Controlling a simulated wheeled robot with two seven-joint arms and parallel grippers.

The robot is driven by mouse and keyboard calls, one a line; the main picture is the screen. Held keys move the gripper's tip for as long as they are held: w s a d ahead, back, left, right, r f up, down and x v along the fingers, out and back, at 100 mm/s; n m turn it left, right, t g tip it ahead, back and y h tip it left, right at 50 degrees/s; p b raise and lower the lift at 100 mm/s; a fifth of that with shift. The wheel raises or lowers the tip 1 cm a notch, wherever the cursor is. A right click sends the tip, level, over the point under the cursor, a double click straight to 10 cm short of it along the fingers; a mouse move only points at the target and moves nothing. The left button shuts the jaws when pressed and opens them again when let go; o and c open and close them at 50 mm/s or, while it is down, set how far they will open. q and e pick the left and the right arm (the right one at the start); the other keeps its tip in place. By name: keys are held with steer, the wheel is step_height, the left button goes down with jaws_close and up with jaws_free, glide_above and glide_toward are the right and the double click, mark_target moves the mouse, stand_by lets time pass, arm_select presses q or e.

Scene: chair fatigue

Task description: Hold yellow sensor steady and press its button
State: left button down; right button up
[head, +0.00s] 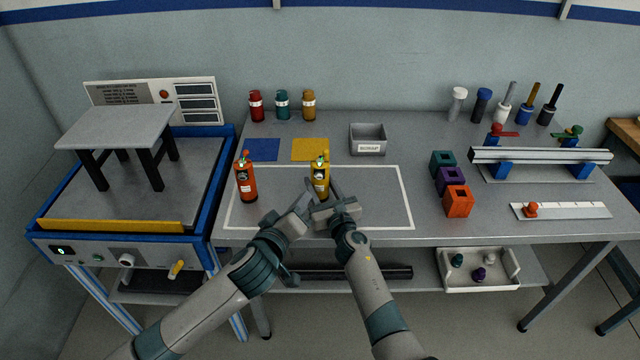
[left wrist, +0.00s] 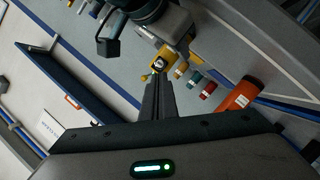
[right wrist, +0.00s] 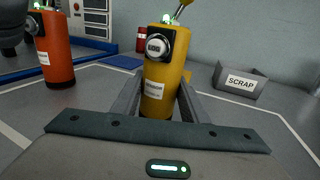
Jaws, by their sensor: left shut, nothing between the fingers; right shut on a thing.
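The yellow sensor (head: 321,178) stands upright on the table inside the white outline. My right gripper (head: 324,203) is shut on its lower body. In the right wrist view the yellow sensor (right wrist: 170,75) shows a round grey-rimmed face, a white label, a small green light and a stalk on top. My left gripper (head: 306,194) is shut and empty, just left of the yellow sensor. In the left wrist view its closed fingers (left wrist: 158,92) point towards the yellow sensor (left wrist: 168,57); contact cannot be told.
A similar orange-red sensor (head: 246,182) stands left, inside the outline. Behind are a blue mat (head: 262,149), a yellow mat (head: 310,149), a SCRAP bin (head: 368,148) and three small canisters (head: 282,105). Coloured blocks (head: 450,180) stand right. The outline's right part is clear.

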mark_target(319, 177)
arm_select(q)
steer(key=shift+d+f+h, duration=0.1)
steer(key=shift+h, duration=0.2)
steer(key=shift+s+d+f+m+g+h, duration=0.35)
steer(key=shift+m+h, duration=0.6)
steer(key=shift+h, duration=0.5)
steer(key=shift+s+d+f+m+g+h, duration=0.1)
steer(key=shift+d+f+m+g+h, duration=0.3)
steer(key=shift+m+h, duration=0.75)
steer(key=shift+s+d+f+m+g+h, duration=0.2)
steer(key=shift+f+m+g+h, duration=0.4)
steer(key=shift+h, duration=1.1)
steer(key=shift+r, duration=0.1)
steer(key=w, duration=0.8)
steer(key=shift+w+d, duration=0.2)
steer(key=shift+w, duration=0.15)
steer(key=shift+w, duration=0.1)
